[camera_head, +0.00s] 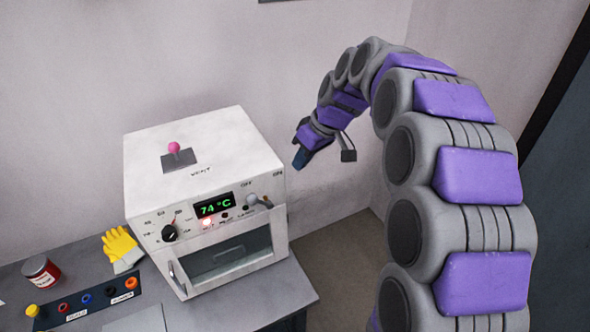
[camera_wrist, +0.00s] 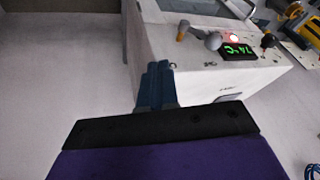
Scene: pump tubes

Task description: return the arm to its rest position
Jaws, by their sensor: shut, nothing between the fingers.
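My arm, grey with purple pads, rises on the right in the head view and arches over toward the white oven. My gripper (camera_head: 301,158) is at its end, dark blue, shut and empty, in the air just right of the oven's upper right corner. It also shows in the wrist view (camera_wrist: 156,70), its fingers together in front of the oven's side. The white oven (camera_head: 235,150) stands on the bench, with a lit green display reading 74 °C (camera_head: 214,206). It also shows in the wrist view (camera_wrist: 190,80).
A pink-knobbed lever (camera_head: 174,148) stands on the oven top. A switch lever (camera_head: 260,201) and a black dial (camera_head: 169,233) are on its front. A yellow glove (camera_head: 119,245), a red jar (camera_head: 41,270) and a coloured socket panel (camera_head: 85,300) are at left. Walls stand behind and right.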

